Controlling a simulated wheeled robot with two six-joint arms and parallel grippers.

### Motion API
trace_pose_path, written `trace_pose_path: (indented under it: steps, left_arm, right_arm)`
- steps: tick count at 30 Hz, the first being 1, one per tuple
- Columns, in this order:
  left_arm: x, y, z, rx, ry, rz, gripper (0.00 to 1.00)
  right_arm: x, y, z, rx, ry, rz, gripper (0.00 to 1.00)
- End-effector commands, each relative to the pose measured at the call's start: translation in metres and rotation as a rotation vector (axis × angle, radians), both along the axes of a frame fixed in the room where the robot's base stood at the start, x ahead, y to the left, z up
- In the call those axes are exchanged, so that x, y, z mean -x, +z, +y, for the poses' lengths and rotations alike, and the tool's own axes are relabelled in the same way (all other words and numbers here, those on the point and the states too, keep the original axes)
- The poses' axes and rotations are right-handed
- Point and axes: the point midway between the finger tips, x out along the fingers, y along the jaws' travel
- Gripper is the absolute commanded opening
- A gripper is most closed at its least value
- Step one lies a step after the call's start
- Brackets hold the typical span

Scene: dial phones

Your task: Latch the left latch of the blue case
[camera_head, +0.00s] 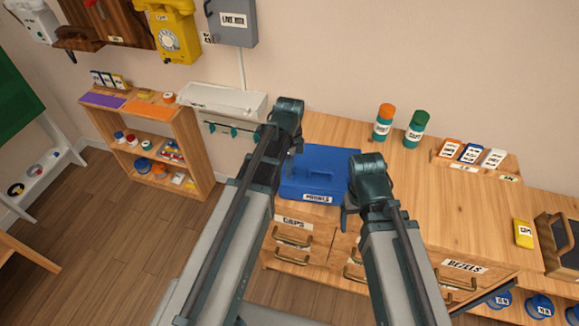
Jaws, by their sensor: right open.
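The blue case (318,170) stands lid shut on the wooden counter, with a handle on top and a white label (318,198) on its front. My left gripper (291,150) is at the case's left end; my arm covers most of it, so its jaws cannot be made out. My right gripper (347,214) is open at the case's front right corner, partly hidden under my wrist. The left latch is hidden or too small to make out. I cannot tell whether either gripper touches the case.
The counter (450,215) is clear to the right of the case. An orange-capped bottle (383,122) and a green-capped bottle (416,128) stand behind. Small boxes in a wooden tray (478,172) are at the right. Labelled drawers (298,240) are below; a low shelf (150,140) is at left.

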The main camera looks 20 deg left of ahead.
Motion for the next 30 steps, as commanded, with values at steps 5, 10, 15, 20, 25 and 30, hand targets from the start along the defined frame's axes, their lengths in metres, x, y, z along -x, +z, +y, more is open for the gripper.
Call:
trace_pose_path:
  steps: [5,10,15,20,25,30]
  left_arm:
    - [0.000,0.000,0.000,0.000,0.001,0.000,0.45]
    - [0.000,0.000,0.000,0.000,0.001,0.000,0.45]
    - [0.000,0.005,0.000,0.000,0.001,0.000,0.45]
    - [0.000,0.018,0.000,0.000,0.001,0.000,0.45]
    - [0.000,0.039,0.000,0.000,0.001,0.000,0.45]
    - [0.000,0.066,0.000,0.000,0.001,0.000,0.45]
  right_arm:
    - [0.000,0.000,0.000,0.000,0.000,0.000,0.82]
    - [0.000,0.000,0.000,0.000,0.000,0.000,0.82]
    - [0.000,0.005,0.000,0.000,0.000,0.000,0.82]
    - [0.000,0.018,0.000,0.000,0.000,0.000,0.82]
    - [0.000,0.039,0.000,0.000,0.000,0.000,0.82]
    - [0.000,0.066,0.000,0.000,0.001,0.000,0.82]
